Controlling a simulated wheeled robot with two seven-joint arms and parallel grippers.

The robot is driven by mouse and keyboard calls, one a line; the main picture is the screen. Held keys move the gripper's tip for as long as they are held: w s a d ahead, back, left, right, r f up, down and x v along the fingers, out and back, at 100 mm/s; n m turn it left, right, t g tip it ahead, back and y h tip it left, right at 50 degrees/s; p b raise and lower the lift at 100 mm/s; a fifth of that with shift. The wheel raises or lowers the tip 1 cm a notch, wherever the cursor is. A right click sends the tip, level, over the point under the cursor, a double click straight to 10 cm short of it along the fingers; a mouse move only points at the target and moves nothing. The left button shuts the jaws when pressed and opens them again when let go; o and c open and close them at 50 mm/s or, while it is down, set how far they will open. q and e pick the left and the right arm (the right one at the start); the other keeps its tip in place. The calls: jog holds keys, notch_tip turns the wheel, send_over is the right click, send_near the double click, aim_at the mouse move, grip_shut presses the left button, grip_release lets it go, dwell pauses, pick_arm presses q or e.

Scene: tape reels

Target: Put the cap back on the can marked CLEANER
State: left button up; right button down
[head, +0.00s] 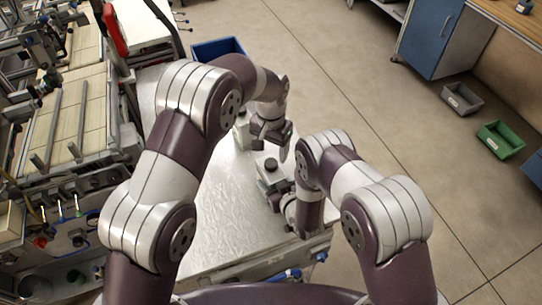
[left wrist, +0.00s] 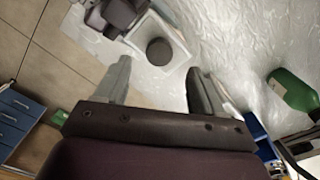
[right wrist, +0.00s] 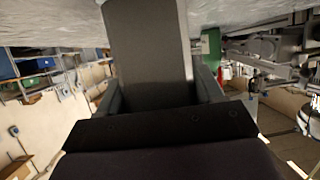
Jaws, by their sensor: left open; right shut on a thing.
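A pale, square-topped can (head: 267,182) stands on the metal table, with a round black piece (head: 270,164) on its top. In the left wrist view the can's top (left wrist: 178,62) and the black piece (left wrist: 159,51) lie just beyond my fingertips; I cannot tell whether this piece is the cap. My left gripper (head: 283,150) is open and empty above the can. My right gripper (head: 284,200) is shut on the can at its near side; in the right wrist view the can's grey side (right wrist: 145,50) fills the space between the fingers. No CLEANER marking is readable.
A green bottle (left wrist: 292,90) lies or stands on the table to one side. A blue bin (head: 217,48) is at the table's far end. Machinery (head: 60,110) borders the left. The table (head: 222,215) is bare in front of the can.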

pick_arm(q)
jog(key=shift+r, duration=1.2)
pick_arm(e)
jog(key=shift+c, duration=0.4)
grip_release()
pick_arm(q)
notch_tip(320, 180, down, 2)
jog(key=shift+b, duration=0.95)
pick_arm(e)
jog(key=v, duration=1.2)
jog(key=shift+s+r, duration=0.2)
jog(key=shift+s, duration=0.05)
jog(key=shift+d, duration=0.15)
